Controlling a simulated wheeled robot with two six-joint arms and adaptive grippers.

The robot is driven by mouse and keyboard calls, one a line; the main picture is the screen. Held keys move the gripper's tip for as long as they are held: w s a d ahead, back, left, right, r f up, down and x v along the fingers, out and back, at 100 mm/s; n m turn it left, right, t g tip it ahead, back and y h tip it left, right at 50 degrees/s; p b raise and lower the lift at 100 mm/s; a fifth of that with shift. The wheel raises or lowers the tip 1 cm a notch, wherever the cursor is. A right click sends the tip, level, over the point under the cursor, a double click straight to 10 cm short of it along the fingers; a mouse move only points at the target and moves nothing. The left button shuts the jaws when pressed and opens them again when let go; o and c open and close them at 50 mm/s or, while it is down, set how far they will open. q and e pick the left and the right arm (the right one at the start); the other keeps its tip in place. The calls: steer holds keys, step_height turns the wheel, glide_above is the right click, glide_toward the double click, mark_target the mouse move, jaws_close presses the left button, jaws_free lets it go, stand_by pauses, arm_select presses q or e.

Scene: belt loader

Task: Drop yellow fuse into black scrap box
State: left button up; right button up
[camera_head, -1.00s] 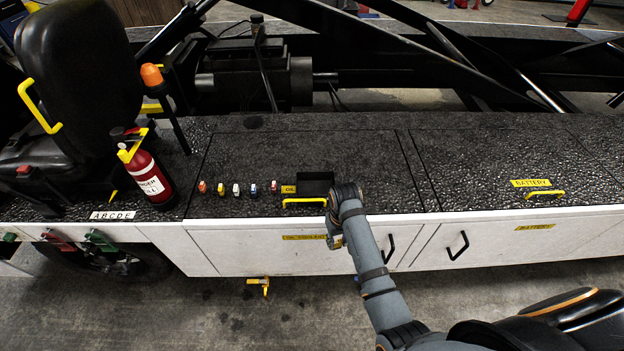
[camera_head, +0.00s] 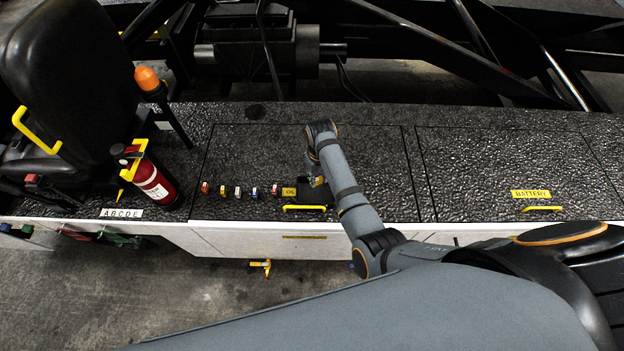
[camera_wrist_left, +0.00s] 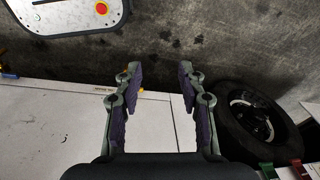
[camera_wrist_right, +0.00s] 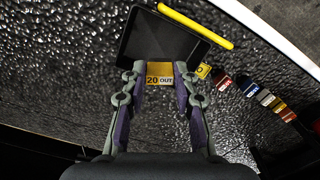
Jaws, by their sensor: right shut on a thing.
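The yellow fuse (camera_wrist_right: 160,73), marked "20 OUT", is between the fingertips of my right gripper (camera_wrist_right: 160,90), which is shut on it. The black scrap box (camera_wrist_right: 158,37) lies just beyond the fuse in the right wrist view, and the fuse overlaps its near edge there. In the head view my right gripper (camera_head: 316,182) is over or close beside the box (camera_head: 316,197), which my arm partly hides. I cannot tell the fuse's height above the box. My left gripper (camera_wrist_left: 160,75) is open and empty in the left wrist view, over the floor and white side panel.
Several coloured fuses (camera_head: 238,192) stand in a row left of the box, with a yellow "OIL" label (camera_head: 289,192) between. A yellow handle (camera_head: 304,208) runs along the front edge. A red extinguisher (camera_head: 155,185) and a seat (camera_head: 68,75) are at left.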

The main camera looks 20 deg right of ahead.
arm_select(q)
steer(key=s, duration=0.6)
arm_select(e)
steer(key=f, duration=0.1)
steer(key=f+b, duration=0.1)
steer(key=f, duration=0.1)
steer(key=f+b, duration=0.1)
steer(key=f, duration=0.1)
steer(key=shift+s, duration=0.3)
steer(key=shift+w+f+b, duration=0.1)
steer(key=shift+f+b, duration=0.4)
steer(key=shift+b, duration=0.15)
steer(key=shift+a+r, duration=0.1)
steer(key=o, duration=0.3)
steer(key=shift+s, duration=0.2)
steer(key=o, duration=0.3)
steer(key=shift+o, duration=1.4)
steer(key=shift+r, duration=0.1)
arm_select(q)
steer(key=w+f, duration=0.3)
steer(key=shift+a+f, duration=0.1)
steer(key=shift+f, duration=0.2)
arm_select(e)
step_height(320, 180, up, 7)
steer(key=shift+r, duration=0.15)
